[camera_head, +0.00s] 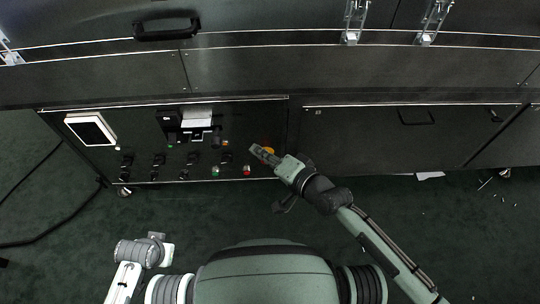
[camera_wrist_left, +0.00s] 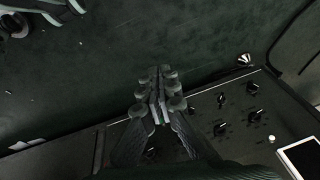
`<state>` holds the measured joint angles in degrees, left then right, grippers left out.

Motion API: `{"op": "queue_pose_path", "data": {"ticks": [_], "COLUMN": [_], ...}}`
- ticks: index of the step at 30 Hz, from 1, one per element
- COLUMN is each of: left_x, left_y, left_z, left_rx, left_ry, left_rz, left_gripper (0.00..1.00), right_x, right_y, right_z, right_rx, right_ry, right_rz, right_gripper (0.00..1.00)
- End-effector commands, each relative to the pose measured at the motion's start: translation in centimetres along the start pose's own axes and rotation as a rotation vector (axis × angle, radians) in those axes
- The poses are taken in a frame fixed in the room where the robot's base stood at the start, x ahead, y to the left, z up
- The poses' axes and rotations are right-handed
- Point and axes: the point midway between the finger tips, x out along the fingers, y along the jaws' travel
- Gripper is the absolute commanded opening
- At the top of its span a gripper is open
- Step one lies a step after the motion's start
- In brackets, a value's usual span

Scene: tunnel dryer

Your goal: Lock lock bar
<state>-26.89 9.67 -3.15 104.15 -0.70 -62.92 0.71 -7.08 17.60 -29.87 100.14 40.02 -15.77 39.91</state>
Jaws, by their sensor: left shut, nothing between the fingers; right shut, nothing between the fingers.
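No part clearly shows as the lock bar; I cannot tell which fitting it is. Two metal latch fittings (camera_head: 354,20) and (camera_head: 432,22) stand on the dryer's upper edge in the head view. A black fitting with a pale plate (camera_head: 196,117) sits on the control panel (camera_head: 240,115).
The panel carries a white screen (camera_head: 90,129), several black knobs (camera_head: 159,159) and coloured buttons (camera_head: 246,170). A black handle (camera_head: 166,27) is on the upper cover. Right of the panel is a plain door with a handle (camera_head: 416,116). The dark green floor (camera_head: 90,220) is mostly clear.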

Motion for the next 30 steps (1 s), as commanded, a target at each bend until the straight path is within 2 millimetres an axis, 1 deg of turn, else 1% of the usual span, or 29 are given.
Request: {"op": "queue_pose_path", "data": {"ticks": [9, 30], "left_x": [0.77, 0.73], "left_y": [0.16, 0.37], "left_z": [0.36, 0.3], "left_rx": [-0.002, -0.002], "left_ry": [-0.003, -0.002], "left_rz": [0.005, 0.008], "left_gripper": [0.0, 0.0], "right_x": [-0.04, -0.04], "right_y": [-0.27, -0.26], "right_z": [-0.05, -0.03], "right_rx": [0.0, 0.0], "right_ry": [0.0, 0.0], "right_rz": [0.0, 0.0], "right_gripper": [0.0, 0.0]}}
